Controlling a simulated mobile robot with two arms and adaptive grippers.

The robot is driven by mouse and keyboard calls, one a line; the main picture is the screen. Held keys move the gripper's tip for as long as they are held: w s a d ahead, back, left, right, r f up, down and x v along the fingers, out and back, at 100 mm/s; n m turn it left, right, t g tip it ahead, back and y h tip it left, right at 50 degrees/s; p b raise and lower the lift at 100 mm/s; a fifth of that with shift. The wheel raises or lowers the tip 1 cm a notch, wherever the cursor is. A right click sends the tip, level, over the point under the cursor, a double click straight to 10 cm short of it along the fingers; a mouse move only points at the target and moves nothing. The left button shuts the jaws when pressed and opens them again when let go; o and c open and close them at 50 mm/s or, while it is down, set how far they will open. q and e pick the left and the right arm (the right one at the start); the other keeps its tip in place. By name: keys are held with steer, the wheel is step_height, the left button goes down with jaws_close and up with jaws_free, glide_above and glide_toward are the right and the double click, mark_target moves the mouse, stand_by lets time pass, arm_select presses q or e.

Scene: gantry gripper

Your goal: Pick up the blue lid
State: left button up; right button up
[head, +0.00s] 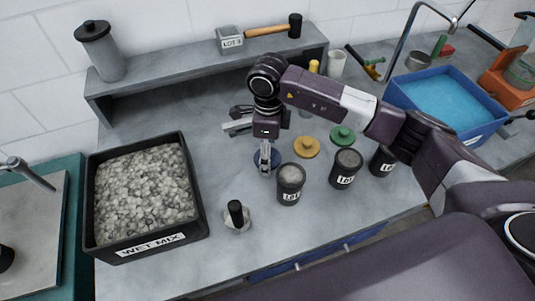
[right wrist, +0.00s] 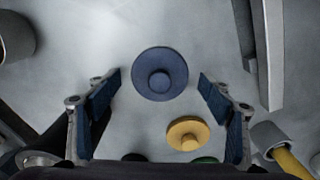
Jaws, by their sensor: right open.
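The blue lid (head: 275,161) lies flat on the grey worktop, left of the yellow lid (head: 306,147), and is partly hidden by my right gripper (head: 265,160) in the head view. In the right wrist view the blue lid (right wrist: 160,73) shows whole, a round disc with a raised knob. My right gripper (right wrist: 160,80) is open, pointing down, with the lid between and slightly beyond its fingertips and nothing held. The gap in height between fingertips and lid is hard to judge. My left gripper is not in view.
Dark pots stand to the right, the nearest one (head: 290,184) close to the blue lid. A green lid (head: 342,136) lies beyond the yellow one. A black-handled tool (head: 236,217) stands in front. The WET MIX bin (head: 195,205) is left, the shelf (head: 180,81) behind.

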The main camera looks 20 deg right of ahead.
steer(key=shift+c, duration=0.5)
steer(key=c, duration=0.8)
steer(key=shift+s, duration=0.1)
steer(key=shift+c, duration=0.2)
